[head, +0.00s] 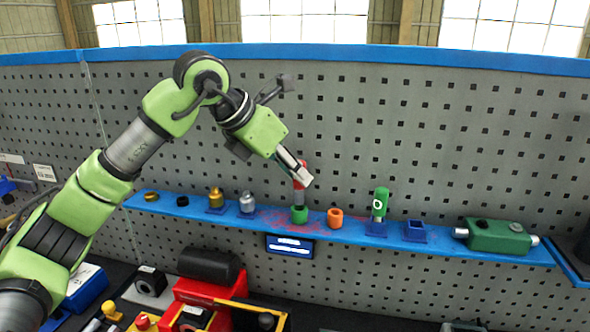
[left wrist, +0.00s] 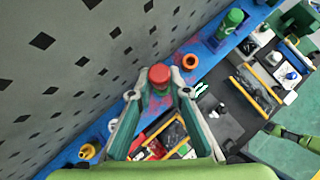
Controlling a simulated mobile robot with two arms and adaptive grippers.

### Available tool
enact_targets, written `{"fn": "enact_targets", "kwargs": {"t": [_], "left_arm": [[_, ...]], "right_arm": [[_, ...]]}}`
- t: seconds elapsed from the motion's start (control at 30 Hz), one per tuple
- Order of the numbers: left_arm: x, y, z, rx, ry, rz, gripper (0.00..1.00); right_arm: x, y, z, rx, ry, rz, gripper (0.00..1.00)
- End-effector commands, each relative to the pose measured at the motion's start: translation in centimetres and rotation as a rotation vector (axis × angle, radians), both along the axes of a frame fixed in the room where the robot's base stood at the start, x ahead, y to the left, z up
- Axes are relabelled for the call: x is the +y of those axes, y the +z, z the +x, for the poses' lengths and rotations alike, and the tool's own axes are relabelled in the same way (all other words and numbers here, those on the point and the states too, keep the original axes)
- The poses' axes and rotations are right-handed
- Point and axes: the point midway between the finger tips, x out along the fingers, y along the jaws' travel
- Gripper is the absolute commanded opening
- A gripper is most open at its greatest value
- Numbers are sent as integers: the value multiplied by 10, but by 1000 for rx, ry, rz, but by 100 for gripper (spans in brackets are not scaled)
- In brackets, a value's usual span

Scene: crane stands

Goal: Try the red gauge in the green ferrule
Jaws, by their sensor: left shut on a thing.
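The red gauge (head: 299,167) has a red top and a grey shank. It stands about upright over the green ferrule (head: 299,214) on the blue shelf. The shank's lower end meets the ferrule's top; I cannot tell how deep it sits. My left gripper (head: 304,179) comes down from the upper left and is shut on the gauge's upper part.
An orange ferrule (head: 335,217) stands close right. Further right are a green gauge (head: 380,203) in a blue holder, an empty blue holder (head: 415,232) and a green box (head: 497,236). A silver piece (head: 247,204) and a gold piece (head: 216,198) stand left. A pegboard rises behind.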

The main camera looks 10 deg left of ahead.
Motion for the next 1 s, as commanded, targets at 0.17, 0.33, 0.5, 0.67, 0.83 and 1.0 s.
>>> {"fn": "enact_targets", "kwargs": {"t": [0.17,0.33,0.5,0.67,0.83,1.0], "left_arm": [[0,1,0,-1,0,-1,0],[0,1,0,-1,0,-1,0],[0,0,0,-1,0,-1,0],[0,-2,0,-1,0,-1,0],[0,-5,0,-1,0,-1,0],[0,-7,0,-1,0,-1,0]], "right_arm": [[0,0,0,0,0,0,37],[0,0,0,0,0,0,37],[-1,0,0,0,1,-1,37],[-2,-2,0,1,1,-2,37],[-3,-4,0,0,2,-3,37],[-3,-6,0,0,2,-4,37]]}}
